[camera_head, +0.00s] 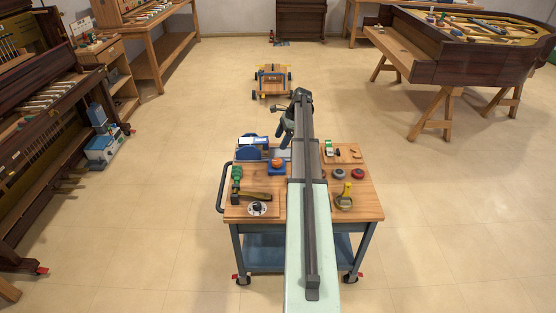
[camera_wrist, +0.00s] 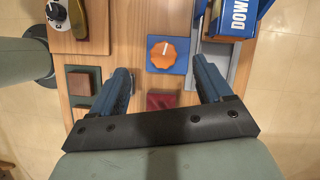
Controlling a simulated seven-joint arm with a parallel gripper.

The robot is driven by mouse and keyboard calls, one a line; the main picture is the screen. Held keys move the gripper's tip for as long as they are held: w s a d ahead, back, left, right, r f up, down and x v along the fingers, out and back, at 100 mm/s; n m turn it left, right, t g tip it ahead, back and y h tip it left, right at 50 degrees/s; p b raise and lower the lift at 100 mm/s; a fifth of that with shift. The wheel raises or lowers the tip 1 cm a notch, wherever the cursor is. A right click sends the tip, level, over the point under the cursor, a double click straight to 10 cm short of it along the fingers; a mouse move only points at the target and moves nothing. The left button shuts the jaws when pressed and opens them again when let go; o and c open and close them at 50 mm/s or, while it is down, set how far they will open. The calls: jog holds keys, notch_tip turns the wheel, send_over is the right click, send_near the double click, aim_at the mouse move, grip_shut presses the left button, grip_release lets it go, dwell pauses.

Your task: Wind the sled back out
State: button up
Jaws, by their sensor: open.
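An orange knob (camera_wrist: 169,52) with a white pointer mark sits on a blue square plate on the cart top; the knob also shows in the head view (camera_head: 277,162). I cannot tell which part is the sled. My gripper (camera_wrist: 163,72) is open and empty, its blue fingers spread on either side below the knob plate, apart from the knob.
A dark red block (camera_wrist: 161,101) lies between my fingers in the wrist view. Open floor surrounds the cart.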

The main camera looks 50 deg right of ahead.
aim_at(277, 161)
jog(key=shift+m, duration=0.5)
jog(key=f, duration=0.4)
jog(key=a+f, duration=0.1)
jog(key=f, duration=0.2)
jog(key=w+f, duration=0.1)
jog(key=f, duration=0.3)
jog(key=shift+a+f, duration=0.15)
jog(key=shift+f, duration=0.2)
jog(key=shift+c, duration=0.4)
jog(key=shift+w, duration=0.1)
jog(key=c, duration=0.9)
